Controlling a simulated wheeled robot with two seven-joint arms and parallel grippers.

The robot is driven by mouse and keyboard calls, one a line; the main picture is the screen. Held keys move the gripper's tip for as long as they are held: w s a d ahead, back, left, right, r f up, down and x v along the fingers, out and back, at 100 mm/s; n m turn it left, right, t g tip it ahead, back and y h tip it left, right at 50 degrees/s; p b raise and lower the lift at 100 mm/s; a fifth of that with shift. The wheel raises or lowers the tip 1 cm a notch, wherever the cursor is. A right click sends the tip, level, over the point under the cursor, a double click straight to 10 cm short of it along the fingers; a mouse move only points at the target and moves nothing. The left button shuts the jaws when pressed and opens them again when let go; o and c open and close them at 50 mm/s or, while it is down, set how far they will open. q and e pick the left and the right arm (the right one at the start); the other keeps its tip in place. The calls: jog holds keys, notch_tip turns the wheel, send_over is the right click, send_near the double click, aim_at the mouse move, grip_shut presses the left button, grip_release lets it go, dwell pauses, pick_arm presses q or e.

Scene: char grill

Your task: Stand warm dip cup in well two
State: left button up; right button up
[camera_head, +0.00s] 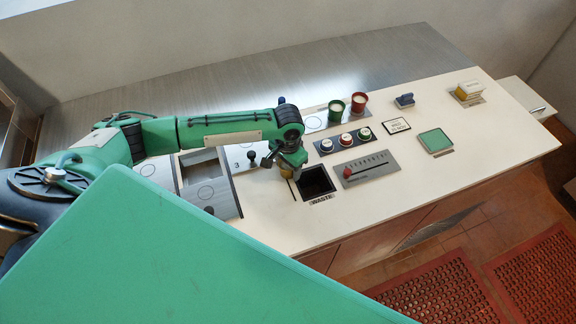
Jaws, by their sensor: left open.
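A green cup (336,110) and a red cup (358,102), both with pale contents, stand upright side by side on a metal strip at the back of the counter. I cannot tell which is the warm dip cup. My left gripper (284,168) is open, pointing down just left of the waste opening, apart from both cups. A small yellowish thing shows beneath it, mostly hidden. My right gripper is out of view.
A dark square waste opening (315,183) lies beside my left gripper. To its right are a slider panel (366,169), a row of three round buttons (346,139), a small sign (397,126) and a green pad (435,140). The counter's right front is clear.

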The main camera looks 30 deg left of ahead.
pick_arm(q)
jog(key=c, duration=0.8)
jog(key=shift+c, duration=0.2)
